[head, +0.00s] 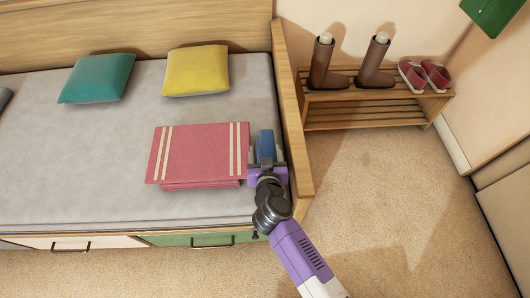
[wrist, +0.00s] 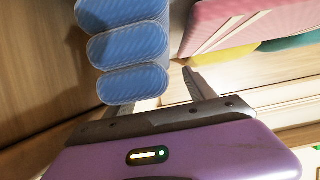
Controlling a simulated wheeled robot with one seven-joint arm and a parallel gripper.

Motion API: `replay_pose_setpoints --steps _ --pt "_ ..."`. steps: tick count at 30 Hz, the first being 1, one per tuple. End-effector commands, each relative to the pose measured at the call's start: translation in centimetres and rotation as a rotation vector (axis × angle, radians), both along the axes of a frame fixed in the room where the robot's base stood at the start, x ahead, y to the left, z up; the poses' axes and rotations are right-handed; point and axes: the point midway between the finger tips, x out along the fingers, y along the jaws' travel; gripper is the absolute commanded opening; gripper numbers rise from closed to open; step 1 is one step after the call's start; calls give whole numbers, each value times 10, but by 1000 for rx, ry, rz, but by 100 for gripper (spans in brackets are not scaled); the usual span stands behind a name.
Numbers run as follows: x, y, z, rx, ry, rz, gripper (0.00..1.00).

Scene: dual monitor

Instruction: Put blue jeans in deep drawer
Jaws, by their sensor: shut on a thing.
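The folded blue jeans (head: 265,144) are at the right end of the bed, between a pink blanket and the wooden bed end. In the wrist view the jeans (wrist: 127,50) show as stacked blue folds at the upper left. My gripper (head: 267,168) is shut on the jeans at their near side; in the wrist view its fingers (wrist: 153,97) stand apart near the folds. Under the bed front are a green drawer (head: 170,240) and a white drawer (head: 30,243), both with dark handles and seemingly shut. I cannot tell which is the deep drawer.
A pink folded blanket (head: 195,152) lies just left of my gripper. Teal (head: 96,78) and yellow (head: 195,70) pillows lie behind. The bed's wooden end (head: 292,120) rises close on the right. A shoe rack (head: 375,108) stands beyond; carpet (head: 400,210) is clear.

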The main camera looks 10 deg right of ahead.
Motion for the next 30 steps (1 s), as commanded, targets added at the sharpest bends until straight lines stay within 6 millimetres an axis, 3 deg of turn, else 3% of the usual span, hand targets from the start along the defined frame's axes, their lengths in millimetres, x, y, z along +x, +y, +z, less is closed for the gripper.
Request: replay_pose_setpoints --steps 3,4,7,19,23,30 --pt "1 0 0 -1 -3 0 0" --pt "0 0 -2 -2 0 1 67" --pt "0 0 -2 -1 0 0 85" --pt "-3 0 2 1 1 0 85" --pt "-19 1 10 -1 2 2 85" --pt "-65 2 30 0 2 1 85"
